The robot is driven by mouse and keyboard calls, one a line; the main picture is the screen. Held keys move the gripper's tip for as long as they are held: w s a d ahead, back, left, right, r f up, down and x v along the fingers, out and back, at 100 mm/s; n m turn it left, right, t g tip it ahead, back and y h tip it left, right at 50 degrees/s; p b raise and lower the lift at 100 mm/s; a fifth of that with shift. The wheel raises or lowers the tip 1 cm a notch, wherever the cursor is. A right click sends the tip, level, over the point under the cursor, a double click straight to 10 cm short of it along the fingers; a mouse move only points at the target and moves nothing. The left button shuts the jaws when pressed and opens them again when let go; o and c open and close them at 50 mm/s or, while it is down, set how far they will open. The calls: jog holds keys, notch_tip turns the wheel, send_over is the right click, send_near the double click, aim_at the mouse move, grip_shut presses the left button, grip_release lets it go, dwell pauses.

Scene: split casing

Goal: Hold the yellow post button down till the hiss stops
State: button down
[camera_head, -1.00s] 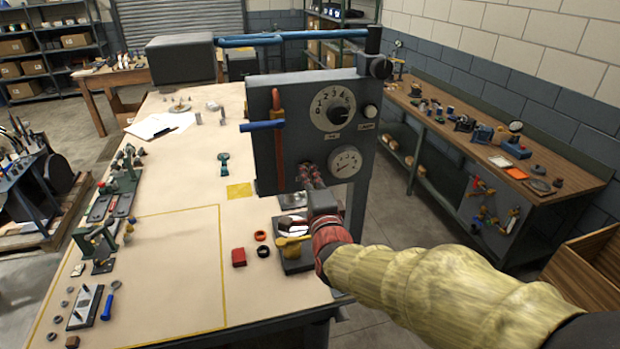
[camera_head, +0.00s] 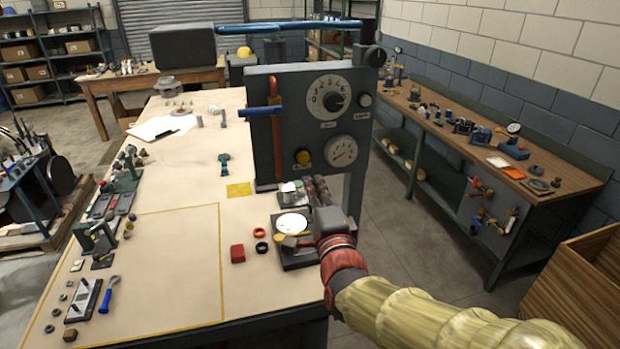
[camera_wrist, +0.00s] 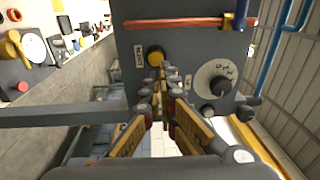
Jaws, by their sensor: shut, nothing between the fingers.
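The yellow post button (camera_head: 302,157) sits in a dark ring low on the left of the grey panel (camera_head: 312,95). It shows uncovered in the head view, and in the wrist view the yellow button (camera_wrist: 155,55) lies just beyond my fingertips. My gripper (camera_head: 318,182) is shut and empty, just below and right of the button in the head view. In the wrist view its fingers (camera_wrist: 160,75) come together. The tips look apart from the button, but the exact gap is hard to tell.
The panel also carries a numbered dial (camera_head: 330,96), a gauge (camera_head: 341,151), a red upright bar (camera_head: 277,125) and a blue lever (camera_head: 260,110). A small stand with a white disc (camera_head: 293,224) sits below. The tan table (camera_head: 170,220) is largely clear in the middle.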

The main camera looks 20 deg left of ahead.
jog(key=v, duration=0.3)
jog(key=shift+s+f, duration=0.1)
jog(key=shift+f, duration=0.05)
dwell(0.3)
jog(key=s+f+n+g+h, duration=0.1)
jog(key=s+f+n+g, duration=0.1)
jog(key=f+n+g, duration=0.3)
jog(key=s+f+n+g, duration=0.1)
jog(key=s+f+n, duration=0.2)
jog(key=f, duration=0.5)
jog(key=s+d+f+n+g+h+b, duration=0.1)
jog(key=s+d+f+n+g+h, duration=0.15)
jog(key=s+d+f+n, duration=0.2)
jog(key=s+d+f+g+h+b, duration=0.1)
jog(key=s+d+b, duration=0.3)
jog(key=d, duration=1)
jog(key=s+d+f+g+h+b, duration=0.1)
jog(key=s+d+f+h+b, duration=0.2)
jog(key=s+d, duration=0.7)
jog(key=d+h+b, duration=0.1)
jog(key=d+b, duration=0.1)
jog(key=d, duration=0.3)
jog(key=shift+s+f, duration=0.2)
jog(key=shift+f, duration=0.1)
